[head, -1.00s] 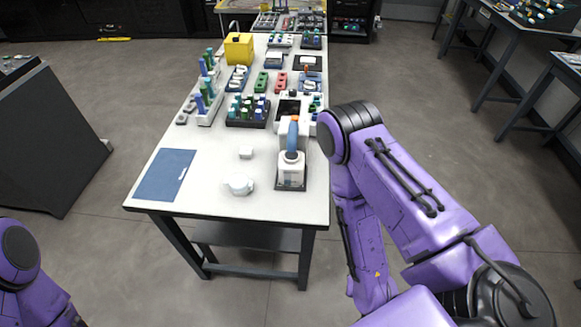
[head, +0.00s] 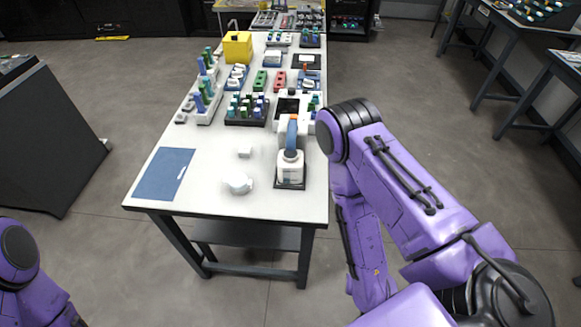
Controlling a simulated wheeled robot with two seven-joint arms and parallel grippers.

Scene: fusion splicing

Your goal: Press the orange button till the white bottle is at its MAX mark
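A white bottle (head: 289,170) stands upright on a small dark base at the right front of the white table. A white dispenser housing with a blue part (head: 292,138) is directly above the bottle. A small orange piece (head: 294,117), seemingly the orange button, tops the blue part. The MAX mark and the liquid level are too small to read. My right arm's purple links fill the right side, with an elbow beside the table, but its gripper is out of view. Only part of my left arm shows at the lower left, with no gripper visible.
A white rounded object (head: 238,183) and a small white block (head: 245,152) lie left of the bottle. A blue mat (head: 165,174) lies at the left front. Racks of coloured vials (head: 247,108) and a yellow box (head: 238,47) stand farther back. The front middle of the table is mostly clear.

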